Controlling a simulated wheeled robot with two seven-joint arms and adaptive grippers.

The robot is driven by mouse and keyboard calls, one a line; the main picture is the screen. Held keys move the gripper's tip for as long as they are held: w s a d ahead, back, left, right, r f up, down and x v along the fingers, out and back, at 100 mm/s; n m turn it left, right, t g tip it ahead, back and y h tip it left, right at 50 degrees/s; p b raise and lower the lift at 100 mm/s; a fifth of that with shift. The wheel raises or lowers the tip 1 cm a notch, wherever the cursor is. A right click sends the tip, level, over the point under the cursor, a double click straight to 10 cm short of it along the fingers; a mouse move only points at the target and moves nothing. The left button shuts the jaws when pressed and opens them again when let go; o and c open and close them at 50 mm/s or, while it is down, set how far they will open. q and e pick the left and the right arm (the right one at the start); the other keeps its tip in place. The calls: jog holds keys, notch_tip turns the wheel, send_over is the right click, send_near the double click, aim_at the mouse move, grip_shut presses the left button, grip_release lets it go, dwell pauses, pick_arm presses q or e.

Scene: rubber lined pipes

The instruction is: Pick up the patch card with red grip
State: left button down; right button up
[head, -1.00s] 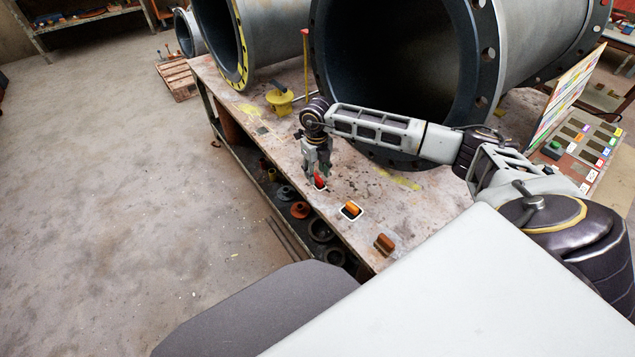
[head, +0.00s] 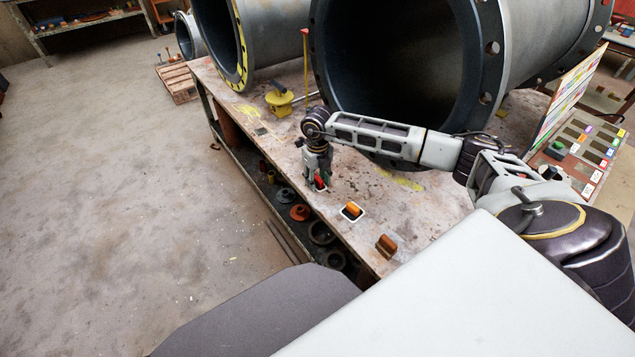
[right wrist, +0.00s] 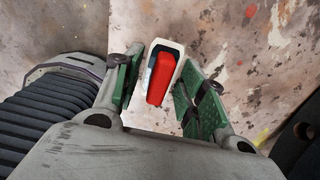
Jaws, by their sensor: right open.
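The patch card with red grip lies on the workbench near its front edge. In the right wrist view its red grip (right wrist: 161,78) stands up from a white-edged, dark card (right wrist: 168,47). In the head view the red grip (head: 320,183) shows partly below my right gripper (head: 318,176). The right gripper points down, and its green-padded fingers (right wrist: 157,92) are open on both sides of the red grip, with small gaps. My left gripper is in neither view.
A white card with an orange grip (head: 352,210) and an orange-brown block (head: 386,245) lie along the workbench (head: 290,155) front edge. Large flanged pipes (head: 400,75) stand behind. A yellow tool (head: 281,102) sits to the left. A labelled tray (head: 585,145) is at the right.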

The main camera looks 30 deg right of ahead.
aim_at(317, 177)
jog(key=shift+c, duration=0.5)
grip_shut()
